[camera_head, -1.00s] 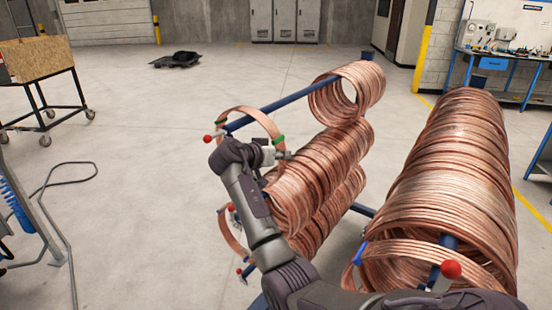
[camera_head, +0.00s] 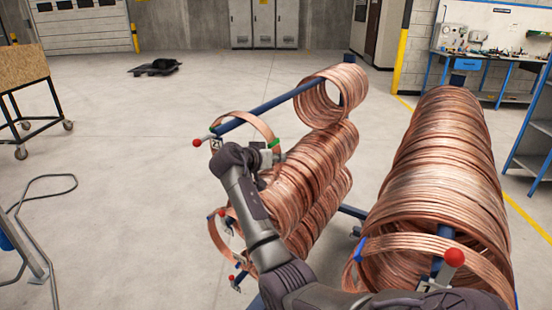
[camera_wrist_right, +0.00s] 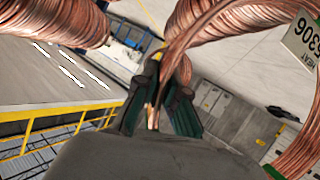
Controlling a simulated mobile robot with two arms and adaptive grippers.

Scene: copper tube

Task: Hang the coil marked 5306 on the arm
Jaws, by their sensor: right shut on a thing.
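A thin copper coil (camera_head: 258,121) with green bands is at the near end of the upper blue arm (camera_head: 283,99), which ends in a red ball. It appears to loop around the arm, but I cannot tell whether it rests on it. My right gripper (camera_head: 277,156) is at the coil's right side. In the right wrist view my gripper (camera_wrist_right: 158,102) is shut on copper strands between its fingers. A white tag (camera_wrist_right: 304,38) reading 5306 shows at the upper right of that view. My left gripper is not in view.
Thick copper coils (camera_head: 322,100) fill the far end of the upper arm, with more coils (camera_head: 318,165) below. A large stack of coils (camera_head: 440,150) stands close on the right around another red-tipped arm.

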